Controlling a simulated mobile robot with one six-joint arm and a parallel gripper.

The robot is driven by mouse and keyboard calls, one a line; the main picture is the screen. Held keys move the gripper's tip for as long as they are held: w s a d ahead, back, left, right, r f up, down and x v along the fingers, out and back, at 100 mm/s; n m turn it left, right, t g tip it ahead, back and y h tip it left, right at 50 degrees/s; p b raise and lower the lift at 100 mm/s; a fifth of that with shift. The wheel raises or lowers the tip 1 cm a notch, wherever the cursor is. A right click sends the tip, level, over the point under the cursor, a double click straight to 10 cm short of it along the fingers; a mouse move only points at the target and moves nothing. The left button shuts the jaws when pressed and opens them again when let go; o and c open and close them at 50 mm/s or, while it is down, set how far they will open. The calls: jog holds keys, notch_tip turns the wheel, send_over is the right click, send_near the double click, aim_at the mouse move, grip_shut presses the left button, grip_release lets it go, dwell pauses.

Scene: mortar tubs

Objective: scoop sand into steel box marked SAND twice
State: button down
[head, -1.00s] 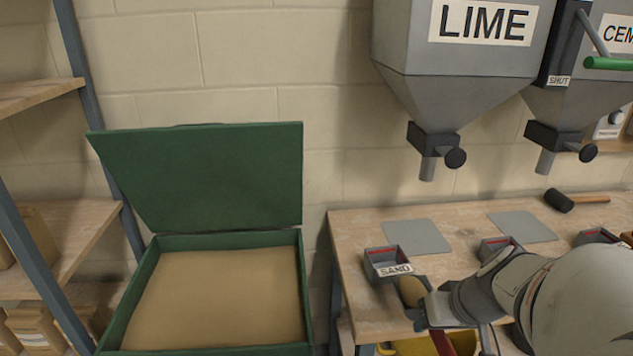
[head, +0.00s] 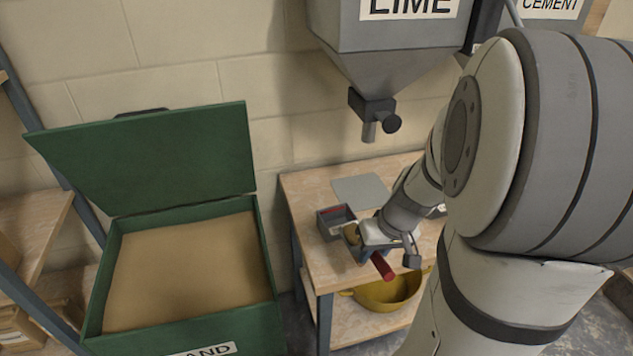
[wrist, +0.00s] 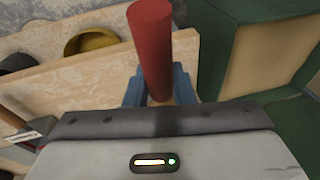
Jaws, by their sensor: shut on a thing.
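The green sand bin (head: 95,300) stands at the left with its lid (head: 150,160) raised and broad tan sand (head: 190,265) inside. The small steel box (head: 333,234) sits on the bench's left part; a red line shows inside, and no sand is clearly visible there. My gripper (head: 368,256) is shut on a scoop by its red handle (head: 383,266). The scoop's tan-looking head (head: 351,233) is at the box's right side; I cannot tell if it overlaps the rim. In the wrist view, the red handle (wrist: 152,45) stands between blue fingers; the scoop's head is hidden.
The lime hopper (head: 400,50) hangs above the bench, its spout (head: 369,130) over a grey plate (head: 361,189). A yellow basin (head: 385,297) sits on the shelf below. My arm covers the bench's right side. A gap separates bin and bench.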

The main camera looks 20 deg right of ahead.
jog(key=shift+w+r+g+p, duration=0.7)
jog(key=shift+w+r+p, duration=0.45)
jog(key=shift+p, duration=1.45)
jog(key=w+r+p, duration=0.1)
jog(key=p, duration=0.1)
jog(key=w+g+p, duration=0.1)
jog(key=p, duration=0.2)
jog(key=shift+w+r+g, duration=0.3)
jog(key=shift+w+r, duration=0.05)
jog(key=shift+w, duration=0.05)
jog(key=w+r+g+p, duration=0.3)
jog(key=w+g+p, duration=0.1)
jog(key=w+p, duration=0.2)
jog(key=shift+w+m, duration=0.25)
jog(key=shift+m, duration=0.05)
